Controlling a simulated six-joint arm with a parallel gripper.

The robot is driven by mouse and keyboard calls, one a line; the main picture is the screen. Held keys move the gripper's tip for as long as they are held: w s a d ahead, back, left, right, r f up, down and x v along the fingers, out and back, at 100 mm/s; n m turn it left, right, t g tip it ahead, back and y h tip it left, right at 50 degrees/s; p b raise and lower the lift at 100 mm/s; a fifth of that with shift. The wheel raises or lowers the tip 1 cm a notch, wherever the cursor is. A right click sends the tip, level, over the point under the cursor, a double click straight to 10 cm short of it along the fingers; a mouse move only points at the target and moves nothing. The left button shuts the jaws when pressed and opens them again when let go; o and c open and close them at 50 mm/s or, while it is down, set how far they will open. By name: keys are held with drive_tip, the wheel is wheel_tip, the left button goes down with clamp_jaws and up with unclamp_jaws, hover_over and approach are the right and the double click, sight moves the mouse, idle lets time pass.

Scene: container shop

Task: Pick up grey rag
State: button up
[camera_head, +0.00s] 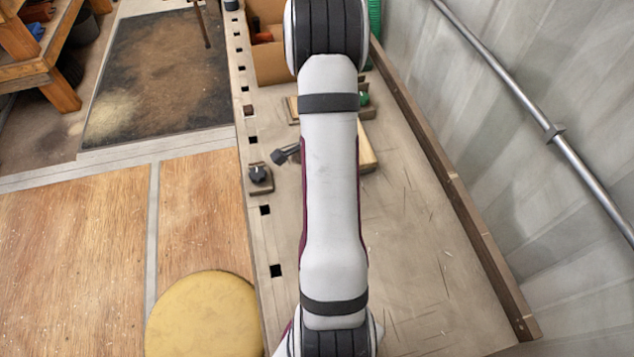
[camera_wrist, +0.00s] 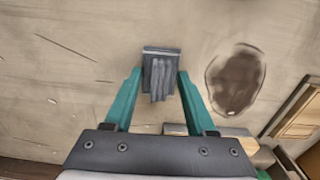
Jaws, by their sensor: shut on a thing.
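The grey rag (camera_wrist: 161,80) is a small, dark, folded cloth in the upper middle of the wrist view. My gripper (camera_wrist: 160,73) has two teal fingers, one on each side of the rag, and is shut on it. Bare bench top surrounds the rag. I cannot tell whether the rag still touches the bench. In the head view my arm covers the middle of the bench, and neither the rag nor the gripper can be made out.
The bench (camera_head: 430,275) has a raised edge on its right, near the metal wall. A black knob (camera_head: 260,174) and a cardboard box (camera_head: 268,62) are on it. The wrist view shows a dark stain (camera_wrist: 235,80) right of the rag. A yellow stool (camera_head: 203,315) stands beside the bench.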

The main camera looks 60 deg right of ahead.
drive_tip(key=r, duration=0.2)
drive_tip(key=s+r, duration=0.1)
drive_tip(key=r, duration=0.1)
drive_tip(key=shift+r, duration=0.1)
drive_tip(key=s+r, duration=0.6)
drive_tip(key=s, duration=0.4)
drive_tip(key=shift+s+d+r, duration=0.15)
drive_tip(key=shift+s+d, duration=0.15)
drive_tip(key=shift+s, duration=0.05)
